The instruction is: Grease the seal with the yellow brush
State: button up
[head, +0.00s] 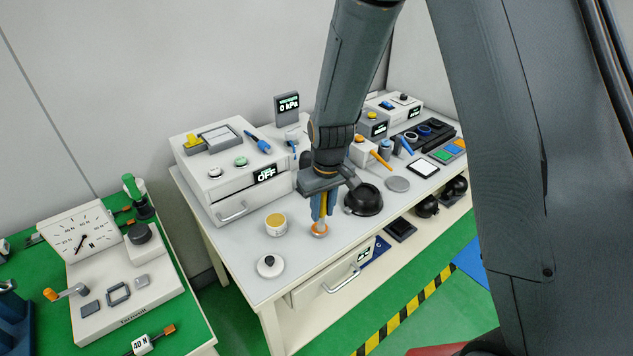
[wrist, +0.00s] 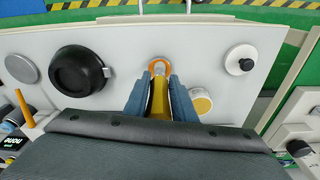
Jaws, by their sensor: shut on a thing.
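My gripper (head: 321,214) points down over the white table and is shut on the yellow brush. In the wrist view its blue fingers (wrist: 159,85) close on the brush's yellow handle (wrist: 158,102). The brush's pale lower end is over an orange ring (head: 319,232), probably the seal. The ring also shows in the wrist view (wrist: 160,64) around that end; I cannot tell whether the bristles touch it. A white jar with a yellow top (head: 276,222), perhaps grease, stands left of the gripper; the wrist view shows it to the right (wrist: 201,103).
A round black dish (head: 363,199) stands close right of the gripper, with a grey disc (head: 397,184) beyond. A white disc with a black knob (head: 270,265) lies near the table's left front. A white drawer box (head: 227,205) stands behind left.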

jog(key=shift+r+p, duration=2.6)
jog(key=shift+r, duration=1.5)
jog(key=shift+w+f+b, duration=0.1)
jog(key=shift+w+b, duration=0.05)
jog(key=shift+b, duration=0.15)
